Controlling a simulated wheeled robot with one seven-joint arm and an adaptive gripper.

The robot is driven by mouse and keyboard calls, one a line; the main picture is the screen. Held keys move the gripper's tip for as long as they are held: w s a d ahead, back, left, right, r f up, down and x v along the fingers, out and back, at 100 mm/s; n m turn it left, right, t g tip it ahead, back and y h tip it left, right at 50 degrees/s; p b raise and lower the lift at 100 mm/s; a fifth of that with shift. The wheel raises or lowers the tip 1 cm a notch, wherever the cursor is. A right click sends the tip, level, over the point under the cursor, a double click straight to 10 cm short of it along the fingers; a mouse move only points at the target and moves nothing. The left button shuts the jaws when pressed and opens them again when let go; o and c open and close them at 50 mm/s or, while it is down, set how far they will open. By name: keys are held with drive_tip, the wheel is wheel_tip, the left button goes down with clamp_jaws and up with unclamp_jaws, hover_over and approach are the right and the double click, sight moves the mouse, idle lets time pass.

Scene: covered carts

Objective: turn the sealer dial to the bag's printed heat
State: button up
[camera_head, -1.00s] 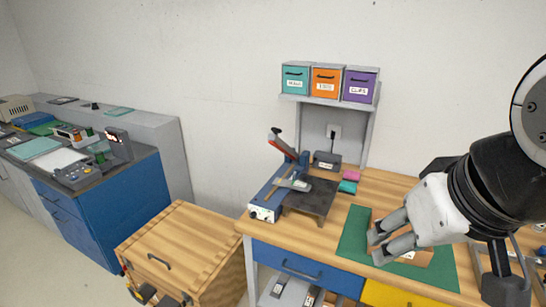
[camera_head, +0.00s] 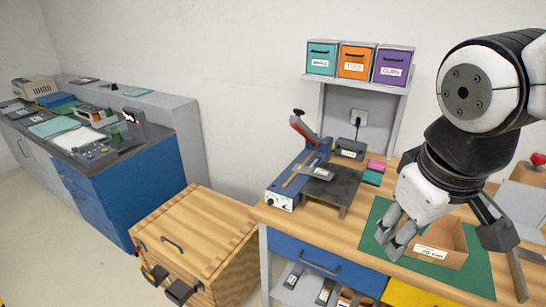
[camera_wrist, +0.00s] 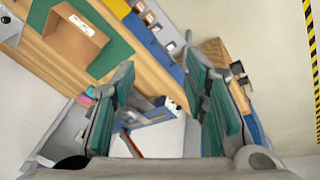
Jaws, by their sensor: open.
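The sealer also shows between my fingers in the wrist view (camera_wrist: 155,118). My gripper (camera_head: 391,241) is open and empty, its fingers angled down above the green mat. It is apart from the sealer. The wrist view shows both fingers (camera_wrist: 170,65) wide apart.
A labelled cardboard tray (camera_head: 453,262) sits on the green mat (camera_head: 374,222), right of my fingers. A dark plate (camera_head: 347,184) stands beside the sealer. Pink and teal blocks (camera_head: 374,172) lie behind. A wooden cabinet (camera_head: 197,237) stands left of the bench, and drawers (camera_head: 402,66) sit on a shelf above.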

drive_tip(key=w+a+f+n+g+h+b, duration=0.2)
drive_tip(key=w+f+n+h+b, duration=0.35)
drive_tip(key=w+f, duration=0.75)
drive_tip(key=n+t+h+b, duration=0.2)
drive_tip(key=n+t+b, duration=1.3)
drive_tip(key=n, duration=0.8)
approach(269, 204)
drive_tip(key=shift+g, duration=0.3)
drive_tip(key=b+x, duration=0.1)
drive_tip(key=x, duration=0.1)
drive_tip(key=b+x, duration=0.1)
drive_tip(key=x, duration=0.2)
drive_tip(key=b+x, duration=0.1)
drive_tip(key=x, duration=0.2)
drive_tip(key=shift+w+r, duration=0.25)
drive_tip(key=shift+w, duration=0.05)
clamp_jaws()
